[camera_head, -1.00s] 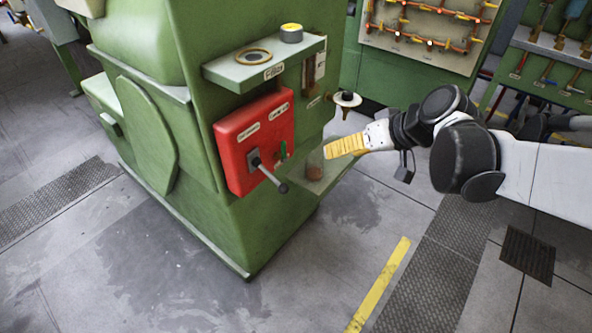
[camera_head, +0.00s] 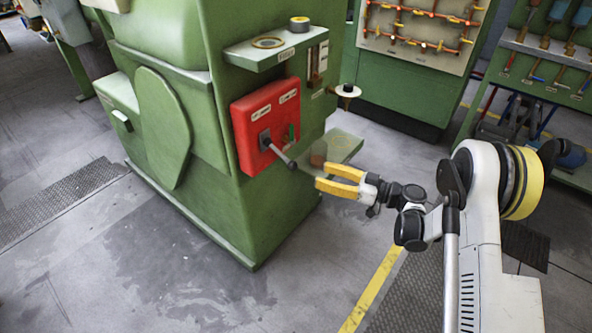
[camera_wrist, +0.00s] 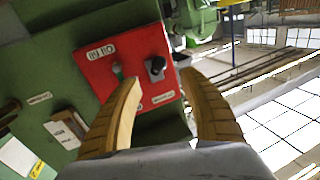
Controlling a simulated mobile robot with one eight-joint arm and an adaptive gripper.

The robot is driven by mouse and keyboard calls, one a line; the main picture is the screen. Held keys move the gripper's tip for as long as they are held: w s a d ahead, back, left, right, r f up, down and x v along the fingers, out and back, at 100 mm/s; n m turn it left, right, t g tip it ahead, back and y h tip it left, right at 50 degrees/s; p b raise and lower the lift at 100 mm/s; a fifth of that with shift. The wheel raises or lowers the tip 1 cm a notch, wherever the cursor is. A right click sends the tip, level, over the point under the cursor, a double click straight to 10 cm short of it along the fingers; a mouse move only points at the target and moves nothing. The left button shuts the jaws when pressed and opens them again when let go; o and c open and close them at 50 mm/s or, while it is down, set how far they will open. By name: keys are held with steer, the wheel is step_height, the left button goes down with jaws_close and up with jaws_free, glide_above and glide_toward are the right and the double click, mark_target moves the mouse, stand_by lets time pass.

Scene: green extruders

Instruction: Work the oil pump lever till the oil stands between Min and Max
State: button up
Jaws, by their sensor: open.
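The red box (camera_head: 258,112) is on the green machine's side. Which is the oil pump lever I cannot tell.
A green shelf (camera_head: 262,56) holding a ring and a small round tin (camera_head: 299,24) juts out above the red box. A white disc on a spindle (camera_head: 346,91) stands out to the right. A glass jar (camera_head: 318,152) is behind my gripper. Floor in front is clear.

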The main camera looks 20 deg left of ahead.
mark_target(292, 165)
steer(key=a+b, duration=0.1)
steer(key=a, duration=0.2)
steer(key=w+a+b, duration=0.1)
steer(key=a, duration=0.3)
steer(key=a+b, duration=0.1)
steer(key=a, duration=0.2)
steer(key=shift+w+a, duration=0.2)
steer(key=shift+w, duration=0.05)
jaws_close()
